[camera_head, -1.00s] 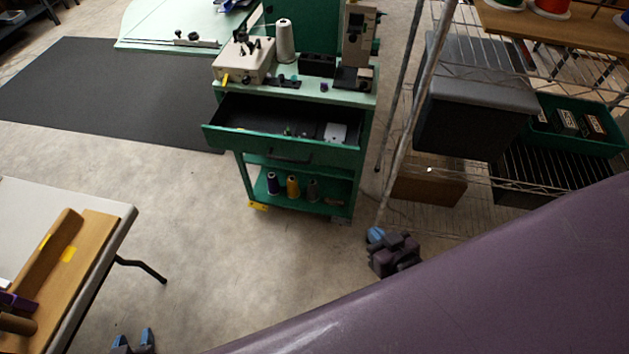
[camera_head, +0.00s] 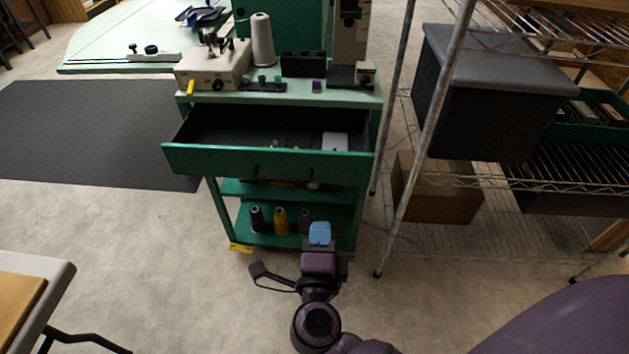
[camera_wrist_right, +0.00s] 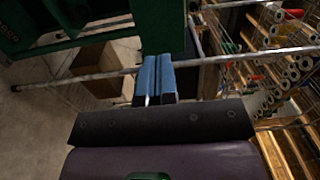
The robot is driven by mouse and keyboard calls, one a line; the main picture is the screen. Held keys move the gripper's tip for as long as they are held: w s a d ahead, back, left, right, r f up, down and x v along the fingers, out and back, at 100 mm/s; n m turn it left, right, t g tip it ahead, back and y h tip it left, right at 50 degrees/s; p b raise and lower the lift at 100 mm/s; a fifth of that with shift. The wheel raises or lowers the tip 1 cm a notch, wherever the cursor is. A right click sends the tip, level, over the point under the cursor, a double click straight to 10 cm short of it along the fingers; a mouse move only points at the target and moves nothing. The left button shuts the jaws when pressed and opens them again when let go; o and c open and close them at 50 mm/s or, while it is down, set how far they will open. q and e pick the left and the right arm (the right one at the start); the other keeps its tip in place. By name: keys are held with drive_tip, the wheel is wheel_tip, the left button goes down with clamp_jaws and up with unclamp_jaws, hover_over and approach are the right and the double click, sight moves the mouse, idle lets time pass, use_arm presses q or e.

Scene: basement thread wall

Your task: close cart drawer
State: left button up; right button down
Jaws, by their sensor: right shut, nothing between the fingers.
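The green cart (camera_head: 372,130) stands in the middle of the head view. Its top drawer (camera_head: 270,161) is pulled out toward me, with a white piece and small items on its dark floor. My right gripper (camera_head: 320,233) is in front of the cart's lower part, below the drawer front, and looks apart from the drawer. Its blue fingers are shut and empty; they also show in the right wrist view (camera_wrist_right: 154,80). My left gripper is not in view.
A wire shelf rack (camera_head: 433,130) with a dark bin (camera_head: 480,100) stands close right of the cart. A table corner (camera_head: 60,272) is at the lower left. Thread cones (camera_head: 280,221) sit on the cart's lower shelf.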

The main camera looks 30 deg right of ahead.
sight(327, 138)
drive_tip(key=x, duration=0.4)
drive_tip(key=b+x, duration=0.1)
drive_tip(key=x, duration=0.4)
drive_tip(key=b+x, duration=0.1)
drive_tip(key=x, duration=0.3)
drive_tip(key=shift+w+d+f, duration=0.2)
drive_tip(key=shift+w+f, duration=0.05)
drive_tip(key=shift+f, duration=0.1)
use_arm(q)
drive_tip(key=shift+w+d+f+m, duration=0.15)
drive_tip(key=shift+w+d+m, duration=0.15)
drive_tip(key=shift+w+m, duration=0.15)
use_arm(e)
drive_tip(key=shift+w+d+r, duration=0.1)
drive_tip(key=shift+w+d, duration=0.05)
